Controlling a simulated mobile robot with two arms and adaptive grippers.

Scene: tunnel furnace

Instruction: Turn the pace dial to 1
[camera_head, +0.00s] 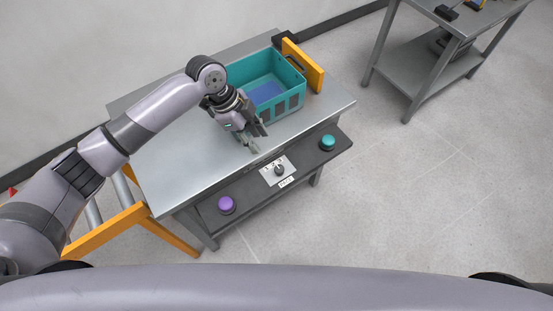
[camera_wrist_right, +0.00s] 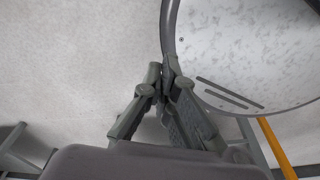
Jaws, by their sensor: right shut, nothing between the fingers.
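The pace dial (camera_head: 279,170) is a small dark knob on a white plate with small marks along its top, on the dark front shelf. A small label is below it. The knob seems to point roughly up, but its setting is too small to read surely. My left gripper (camera_head: 259,141) is above the metal table top near its front edge, up and left of the dial and apart from it. Its fingers look spread and empty. My right gripper (camera_wrist_right: 163,75) shows in the right wrist view, shut with nothing between its fingertips; the dial is not in that view.
A purple button (camera_head: 226,204) and a teal button (camera_head: 328,142) flank the dial on the shelf (camera_head: 252,189). A teal crate (camera_head: 283,108) stands on the table (camera_head: 180,150) behind my left gripper, by an orange panel (camera_head: 304,65). Another table (camera_head: 415,75) stands at right.

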